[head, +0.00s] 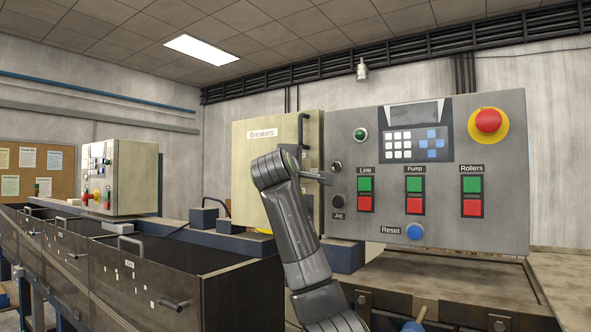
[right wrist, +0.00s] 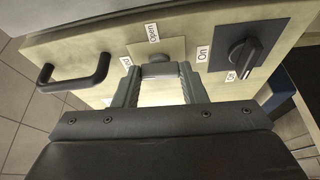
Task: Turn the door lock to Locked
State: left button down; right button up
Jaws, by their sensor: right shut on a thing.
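The door lock (right wrist: 157,58) is a small grey knob on a metal plate (right wrist: 172,48), with an "Open" label beside it. My right gripper (right wrist: 157,75) is shut on this knob, one finger on each side. Any "Locked" label is hidden or unreadable. The pale door of the Breakers cabinet (head: 243,165) shows in the head view, where the lock itself is not clearly visible. My right gripper (head: 316,178) is near the cabinet's right side there, partly hidden by my arm. My left gripper is in neither view.
A dark door handle (right wrist: 78,73) is left of the lock in the wrist view. A black rotary switch (right wrist: 244,56) with an "On" label is to the right. The grey control panel (head: 448,225), with buttons and a red emergency stop (head: 488,121), stands close beside my arm.

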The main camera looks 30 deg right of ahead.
jog(key=shift+n, duration=0.6)
jog(key=o, duration=1)
jog(key=b+v, duration=0.8)
jog(key=v, duration=0.9)
jog(key=shift+a+r, duration=0.2)
jog(key=shift+r, duration=0.2)
